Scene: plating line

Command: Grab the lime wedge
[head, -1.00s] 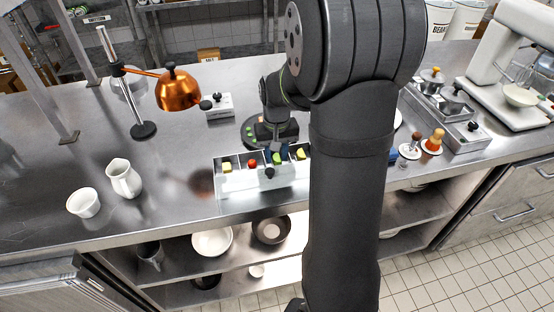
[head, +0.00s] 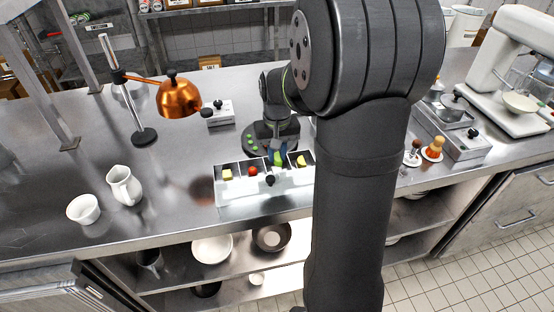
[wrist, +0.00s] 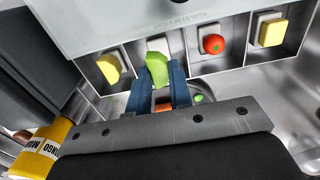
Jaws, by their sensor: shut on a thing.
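The green lime wedge (wrist: 157,70) is held between the blue fingers of my gripper (wrist: 161,88) in the wrist view. It looks raised in front of a white pad (wrist: 158,46) in its compartment. In the head view the lime wedge (head: 277,158) shows just below my gripper (head: 277,151), over the steel garnish tray (head: 238,199). My gripper is shut on the wedge. The large arm link hides the area to the right of the tray.
The tray also holds a red tomato (head: 253,170), a yellow block (head: 227,174) and a yellow wedge (head: 301,161), with dividers between. A copper lamp (head: 178,97) hangs to the left. A white pitcher (head: 124,186) and cup (head: 83,209) stand at left. A yellow bottle (wrist: 45,148) is close by.

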